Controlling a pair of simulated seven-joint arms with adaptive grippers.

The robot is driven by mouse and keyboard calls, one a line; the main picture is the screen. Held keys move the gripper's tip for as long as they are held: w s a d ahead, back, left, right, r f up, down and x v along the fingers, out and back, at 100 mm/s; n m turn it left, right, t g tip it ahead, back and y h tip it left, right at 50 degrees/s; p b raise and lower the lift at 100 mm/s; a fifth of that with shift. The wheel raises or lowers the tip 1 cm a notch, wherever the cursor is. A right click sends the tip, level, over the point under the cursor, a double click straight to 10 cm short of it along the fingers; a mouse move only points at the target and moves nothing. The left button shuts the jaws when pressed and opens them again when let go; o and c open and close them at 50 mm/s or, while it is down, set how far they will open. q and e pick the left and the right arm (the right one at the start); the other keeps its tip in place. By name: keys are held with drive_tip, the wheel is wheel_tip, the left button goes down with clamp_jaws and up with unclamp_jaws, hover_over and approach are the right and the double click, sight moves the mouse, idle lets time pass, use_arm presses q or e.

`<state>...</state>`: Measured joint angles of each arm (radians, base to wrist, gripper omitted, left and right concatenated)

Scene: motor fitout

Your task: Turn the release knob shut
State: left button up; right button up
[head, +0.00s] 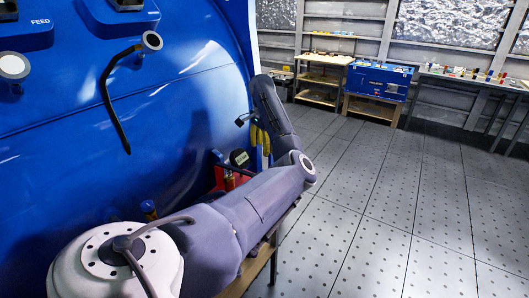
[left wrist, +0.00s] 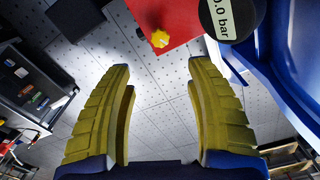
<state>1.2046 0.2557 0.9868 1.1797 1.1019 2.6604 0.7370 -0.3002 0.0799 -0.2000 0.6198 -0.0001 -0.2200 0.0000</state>
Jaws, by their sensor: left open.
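A small yellow knob (left wrist: 160,39), which looks like the release knob, sits on the edge of a red block (left wrist: 150,16) in the left wrist view. A black round gauge (left wrist: 226,16) reading 0.0 bar is right of it. My left gripper (left wrist: 159,66) is open and empty, its yellow fingers spread on either side of the knob's line and apart from it. In the head view my left gripper (head: 259,140) is partly hidden by the arm, near the red block (head: 228,177) and the gauge (head: 240,158). The knob cannot be made out there. My right gripper is not in view.
A big blue tank (head: 180,100) with a dark lever (head: 110,100) fills the left. A tiled floor (head: 400,200) lies clear on the right. Benches, shelves (head: 325,75) and a blue box (head: 380,80) stand far back.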

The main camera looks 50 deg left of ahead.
use_arm(q)
wheel_tip(320, 180, down, 15)
drive_tip(key=shift+f, duration=0.1)
idle(0.5)
drive_tip(key=shift+c, duration=0.5)
clamp_jaws()
drive_tip(key=shift+m, duration=0.3)
